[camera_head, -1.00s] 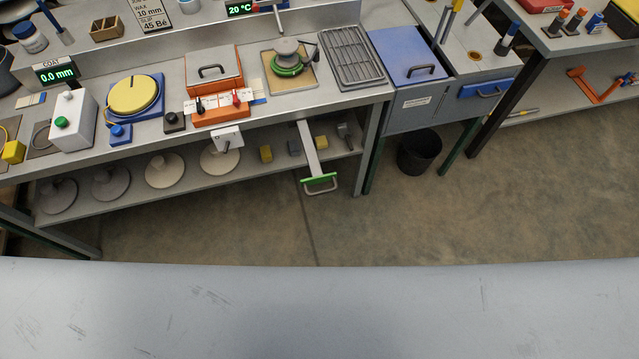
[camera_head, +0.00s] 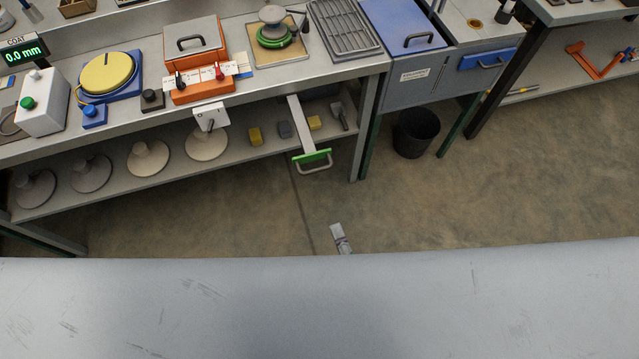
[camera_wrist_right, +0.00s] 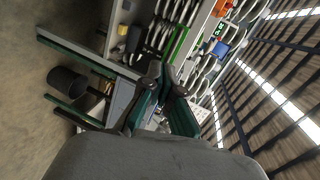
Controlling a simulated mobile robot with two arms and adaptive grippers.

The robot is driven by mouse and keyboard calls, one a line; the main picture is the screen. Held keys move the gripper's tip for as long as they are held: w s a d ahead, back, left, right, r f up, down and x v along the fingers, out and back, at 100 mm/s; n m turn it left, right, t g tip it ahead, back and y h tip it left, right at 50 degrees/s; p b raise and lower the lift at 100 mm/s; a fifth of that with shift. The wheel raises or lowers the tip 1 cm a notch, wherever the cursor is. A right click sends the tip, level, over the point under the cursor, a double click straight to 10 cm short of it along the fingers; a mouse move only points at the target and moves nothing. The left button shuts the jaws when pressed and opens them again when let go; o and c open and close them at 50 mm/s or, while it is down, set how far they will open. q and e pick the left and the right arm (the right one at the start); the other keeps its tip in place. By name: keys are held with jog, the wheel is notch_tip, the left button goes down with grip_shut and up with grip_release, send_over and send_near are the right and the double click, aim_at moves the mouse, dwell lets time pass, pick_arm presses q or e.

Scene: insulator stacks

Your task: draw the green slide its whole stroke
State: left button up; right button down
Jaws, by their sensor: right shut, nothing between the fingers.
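The green slide (camera_head: 311,157) is a pale bar with a green end and a light loop handle. It sticks out from under the bench's front edge, over the lower shelf, in the head view. In the right wrist view the dark fingers of my right gripper (camera_wrist_right: 164,86) are shut and empty. A green strip beyond them may be the slide, but I cannot tell. My left gripper is out of view.
The steel bench (camera_head: 150,113) carries a yellow disc (camera_head: 107,72) and an orange box (camera_head: 195,45). Pale discs and small blocks lie on its lower shelf (camera_head: 110,195). A black bin (camera_head: 416,133) stands right of the slide. The floor in front is clear.

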aim_at(316, 172)
jog(key=w+a+m+p, duration=0.1)
jog(key=w+a, duration=0.2)
jog(key=w, duration=1)
jog(key=shift+w+a+f+t, duration=0.2)
jog(key=shift+w+a+t, duration=0.05)
jog(key=shift+w+t, duration=0.1)
